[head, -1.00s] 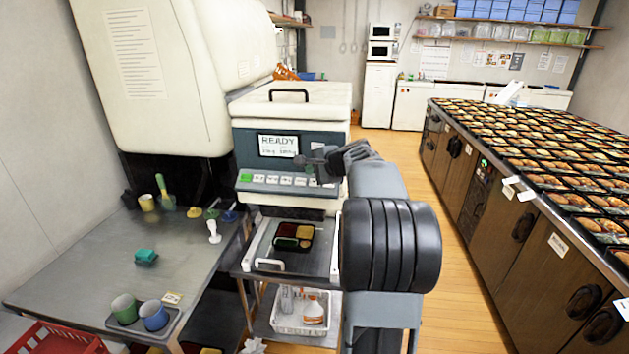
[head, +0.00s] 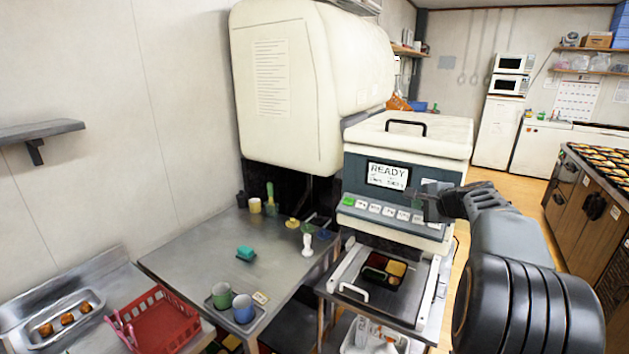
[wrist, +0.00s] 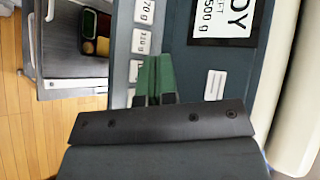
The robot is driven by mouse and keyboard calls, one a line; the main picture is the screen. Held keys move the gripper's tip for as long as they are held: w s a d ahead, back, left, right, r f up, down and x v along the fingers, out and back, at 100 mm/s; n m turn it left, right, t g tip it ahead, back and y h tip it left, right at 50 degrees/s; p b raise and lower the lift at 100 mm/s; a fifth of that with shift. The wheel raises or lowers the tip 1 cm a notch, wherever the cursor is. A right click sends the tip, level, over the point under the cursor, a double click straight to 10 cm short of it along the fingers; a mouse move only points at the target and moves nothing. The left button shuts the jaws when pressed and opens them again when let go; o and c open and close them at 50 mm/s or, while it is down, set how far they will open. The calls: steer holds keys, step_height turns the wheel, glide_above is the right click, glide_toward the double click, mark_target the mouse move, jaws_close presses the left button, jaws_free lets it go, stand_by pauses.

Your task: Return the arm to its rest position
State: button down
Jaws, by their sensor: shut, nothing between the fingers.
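My arm reaches in from the lower right in the head view, with my gripper (head: 432,198) in front of the right end of the machine's button panel (head: 390,213). In the wrist view my gripper (wrist: 155,80) shows two green fingertips together with nothing between them. They are over or close to the panel; I cannot tell whether they touch it. The machine's display (head: 387,175) reads READY. Below it, a dark bento tray (head: 383,272) with red, yellow and green contents sits on the metal shelf.
A metal table (head: 205,262) at left holds a green cup (head: 221,295), a blue cup (head: 243,308) and a teal block (head: 246,254). A red basket (head: 158,318) stands at lower left. Wooden cabinets (head: 590,200) are at right, with wooden floor between them and the machine.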

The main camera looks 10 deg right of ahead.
steer(key=s+a+f+n+g, duration=0.55)
steer(key=s+a+f, duration=0.2)
steer(key=f, duration=0.25)
steer(key=s+a+f+n+g+h, duration=0.1)
steer(key=s+a+f+n+g, duration=0.1)
steer(key=s+a+n, duration=1.1)
steer(key=s+a+f, duration=0.1)
steer(key=s+a, duration=0.2)
steer(key=a, duration=0.2)
steer(key=shift+s+a+h, duration=0.2)
steer(key=shift+a+h, duration=0.05)
steer(key=shift+h, duration=0.05)
